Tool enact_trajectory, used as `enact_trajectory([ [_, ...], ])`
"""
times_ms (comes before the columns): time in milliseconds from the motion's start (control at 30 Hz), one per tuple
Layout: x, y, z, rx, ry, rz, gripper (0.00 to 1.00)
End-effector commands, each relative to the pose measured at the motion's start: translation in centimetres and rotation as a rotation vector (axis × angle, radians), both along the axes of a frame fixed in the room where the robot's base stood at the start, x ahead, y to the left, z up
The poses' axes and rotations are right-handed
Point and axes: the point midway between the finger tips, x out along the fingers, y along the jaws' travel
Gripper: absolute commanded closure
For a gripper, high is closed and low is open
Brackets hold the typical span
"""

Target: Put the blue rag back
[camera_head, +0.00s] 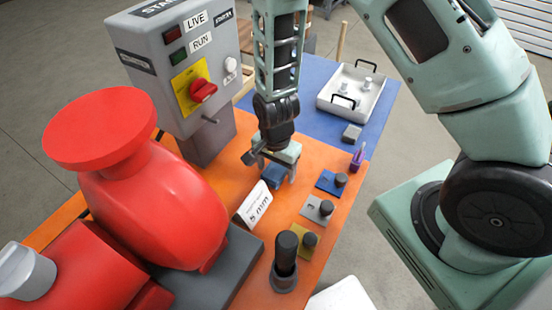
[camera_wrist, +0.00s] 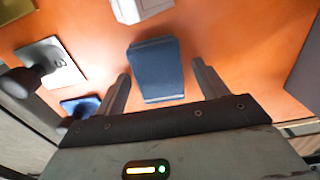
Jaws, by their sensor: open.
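The blue rag (camera_wrist: 156,72) looks like a folded dark blue pad lying on the orange bench top. In the wrist view it lies between my two open fingers, with a gap on each side. My gripper (camera_wrist: 160,74) is open and holds nothing. In the head view my gripper (camera_head: 279,174) points down over the bench, and a small part of the rag (camera_head: 273,178) shows under it. The gripper hides the rest. I cannot tell the exact height of the fingertips above the bench.
A white "5 mm" sign (camera_head: 253,204) stands close to the rag. A red pump (camera_head: 140,190) and grey control box (camera_head: 180,75) stand left. A white tray (camera_head: 351,107) sits on the blue area behind.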

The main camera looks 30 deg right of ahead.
Motion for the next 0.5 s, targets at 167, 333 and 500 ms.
enact_trajectory([
  [167, 0.1, 0.0, 1.8, 0.001, -0.004, 0.001, 0.28],
  [333, 0.1, 0.1, 5.0, 0.002, -0.006, 0.002, 0.28],
  [500, 0.1, 0.1, 8.3, 0.002, -0.006, 0.002, 0.28],
])
